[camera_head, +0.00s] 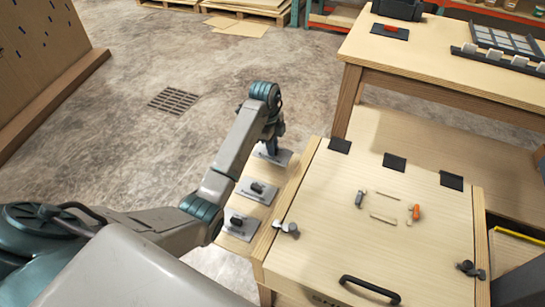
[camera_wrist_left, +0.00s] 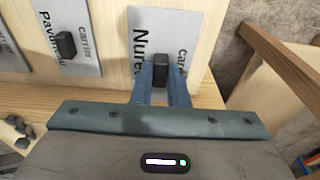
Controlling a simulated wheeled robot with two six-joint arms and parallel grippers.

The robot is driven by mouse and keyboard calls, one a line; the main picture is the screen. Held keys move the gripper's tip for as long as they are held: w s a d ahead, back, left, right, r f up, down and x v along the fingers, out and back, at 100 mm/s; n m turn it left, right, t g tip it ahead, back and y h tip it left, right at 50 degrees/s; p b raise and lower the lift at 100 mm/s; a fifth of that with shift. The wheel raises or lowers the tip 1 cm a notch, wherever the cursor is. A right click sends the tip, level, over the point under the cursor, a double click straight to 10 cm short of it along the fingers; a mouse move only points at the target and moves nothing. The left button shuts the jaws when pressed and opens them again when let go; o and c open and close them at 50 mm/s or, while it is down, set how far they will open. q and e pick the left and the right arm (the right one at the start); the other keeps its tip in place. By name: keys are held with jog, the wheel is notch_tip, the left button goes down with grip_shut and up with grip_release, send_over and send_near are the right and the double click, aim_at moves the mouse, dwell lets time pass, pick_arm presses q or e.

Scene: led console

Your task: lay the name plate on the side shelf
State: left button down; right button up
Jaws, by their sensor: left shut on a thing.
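The name plate (camera_wrist_left: 145,20) is a grey rectangle with black lettering starting "Nur" and a dark knob (camera_wrist_left: 163,72). It also shows in the head view (camera_head: 282,158), at the far end of the wooden side shelf (camera_head: 232,246). My left gripper (camera_wrist_left: 163,88) is shut on its knob; in the head view the gripper (camera_head: 272,146) is right above the plate. The plate lies flat at or very near the shelf surface; I cannot tell if it touches. Two similar plates lie nearer, a middle one (camera_head: 268,198) and a near one (camera_head: 249,233). My right gripper is out of view.
The wooden console (camera_head: 330,240) stands right of the shelf, lid closed, with a black handle (camera_head: 370,288) and side latches (camera_head: 287,228). Small grey and orange pieces (camera_head: 416,212) are on the lid. A workbench (camera_head: 440,85) stands behind. Bare concrete floor is left of the shelf.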

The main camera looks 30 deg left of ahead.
pick_arm(q)
jog(key=shift+f, duration=2.05)
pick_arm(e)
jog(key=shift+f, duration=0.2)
pick_arm(q)
jog(key=c, duration=1.4)
grip_release()
jog(key=shift+f, duration=0.1)
